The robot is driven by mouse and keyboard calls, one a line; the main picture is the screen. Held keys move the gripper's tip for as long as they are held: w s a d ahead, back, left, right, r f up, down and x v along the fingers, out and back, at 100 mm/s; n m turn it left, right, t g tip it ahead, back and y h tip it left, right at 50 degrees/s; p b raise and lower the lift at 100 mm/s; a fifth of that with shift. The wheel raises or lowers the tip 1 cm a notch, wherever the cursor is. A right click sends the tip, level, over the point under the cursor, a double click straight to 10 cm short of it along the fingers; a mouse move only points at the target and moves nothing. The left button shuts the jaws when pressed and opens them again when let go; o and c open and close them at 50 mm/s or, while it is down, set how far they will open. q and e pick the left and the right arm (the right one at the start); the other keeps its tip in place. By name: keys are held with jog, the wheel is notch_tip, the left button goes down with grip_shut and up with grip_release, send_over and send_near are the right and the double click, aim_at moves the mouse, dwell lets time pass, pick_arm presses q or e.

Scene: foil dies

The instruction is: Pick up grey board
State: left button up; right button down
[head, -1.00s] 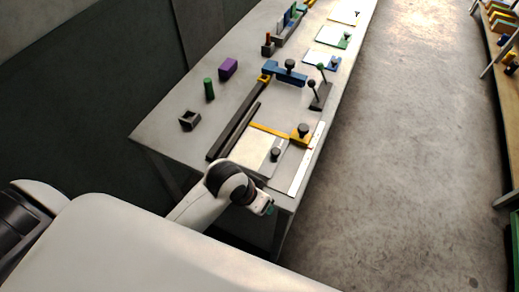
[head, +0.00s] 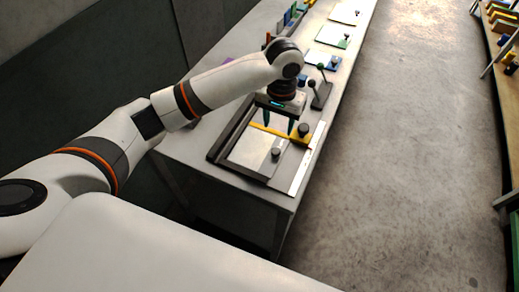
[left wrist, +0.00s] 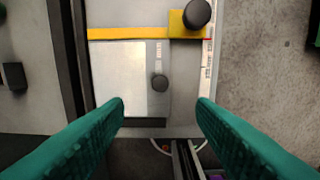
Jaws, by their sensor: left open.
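A grey board (head: 270,163) with a black knob (head: 276,153) lies at the near end of the table, beside a pale sheet (head: 249,150). In the left wrist view the grey board (left wrist: 158,118) and its knob (left wrist: 160,83) show between the fingers, with the pale sheet (left wrist: 118,75) to the left. My left gripper (head: 278,121) is open and empty, pointing down above the yellow bar and the sheet area. Its teal fingers also show in the left wrist view (left wrist: 161,103), apart from the knob. My right gripper is not in view.
A yellow bar (head: 265,130) with a black-knobbed block crosses behind the board. Dark rails (head: 222,146) run along the left, and a white ruler strip (head: 305,165) along the right edge. Several sheets with coloured knobs lie farther back. A shelf (head: 505,100) stands right across the clear floor.

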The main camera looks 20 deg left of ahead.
pick_arm(q)
jog(key=p, duration=0.1)
send_over(276, 151)
notch_tip(276, 151, down, 6)
jog(key=shift+w+a+f, duration=0.1)
jog(key=shift+f+p, duration=0.45)
jog(key=shift+f, duration=0.1)
notch_tip(276, 151, down, 4)
jog(key=shift+r+p, duration=0.15)
jog(key=shift+p, duration=0.3)
jog(key=shift+f, duration=0.3)
jog(key=shift+c, duration=0.5)
grip_shut()
